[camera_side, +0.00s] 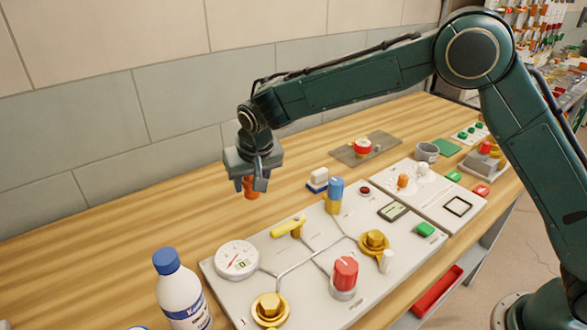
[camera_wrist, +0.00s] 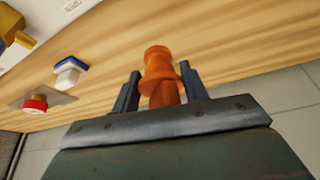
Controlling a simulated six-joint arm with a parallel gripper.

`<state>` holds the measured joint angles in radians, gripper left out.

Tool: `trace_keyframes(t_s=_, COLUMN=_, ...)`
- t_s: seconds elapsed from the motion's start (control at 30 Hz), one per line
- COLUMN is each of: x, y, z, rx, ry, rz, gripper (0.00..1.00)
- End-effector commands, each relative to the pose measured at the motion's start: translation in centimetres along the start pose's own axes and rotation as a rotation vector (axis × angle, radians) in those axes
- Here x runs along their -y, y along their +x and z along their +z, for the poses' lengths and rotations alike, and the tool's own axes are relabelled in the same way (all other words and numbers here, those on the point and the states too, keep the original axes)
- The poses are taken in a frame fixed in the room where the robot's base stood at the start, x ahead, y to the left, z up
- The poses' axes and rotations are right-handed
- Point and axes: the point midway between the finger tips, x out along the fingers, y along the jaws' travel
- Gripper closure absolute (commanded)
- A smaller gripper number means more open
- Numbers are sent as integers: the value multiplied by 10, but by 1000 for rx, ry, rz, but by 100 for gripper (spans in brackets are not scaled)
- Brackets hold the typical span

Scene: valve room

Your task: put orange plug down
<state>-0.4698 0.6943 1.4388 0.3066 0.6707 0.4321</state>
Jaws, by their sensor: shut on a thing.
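The orange plug (camera_wrist: 158,66) is between the two fingers of my gripper (camera_wrist: 160,90) in the wrist view. My gripper is shut on it. In the side view my gripper (camera_side: 253,183) points down, with the plug (camera_side: 250,188) showing between the fingers. It is held above the wooden table (camera_side: 130,225), behind the valve panel. The plug looks clear of the table, though its exact height is hard to tell.
The valve panel (camera_side: 260,255) carries a gauge (camera_side: 237,259), a yellow lever (camera_side: 288,227), a red knob (camera_side: 345,272) and a blue-topped valve (camera_side: 335,192). A white bottle (camera_side: 182,295) stands front left. A blue-and-white block (camera_side: 318,179) lies right of my gripper. The table at left is clear.

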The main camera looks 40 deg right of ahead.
Motion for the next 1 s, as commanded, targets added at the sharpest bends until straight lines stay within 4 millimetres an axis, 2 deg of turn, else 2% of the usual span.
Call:
trace_keyframes(t_s=0.13, x=0, y=16, z=7, rx=1, ry=1, rz=1, gripper=78)
trace_keyframes(t_s=0.47, x=0, y=23, z=10, rx=0, ry=0, rz=0, gripper=78)
trace_keyframes(t_s=0.8, x=0, y=55, z=23, rx=1, ry=1, rz=1, gripper=78)
trace_keyframes(t_s=1.0, x=0, y=61, z=25, rx=-1, ry=1, rz=0, gripper=78)
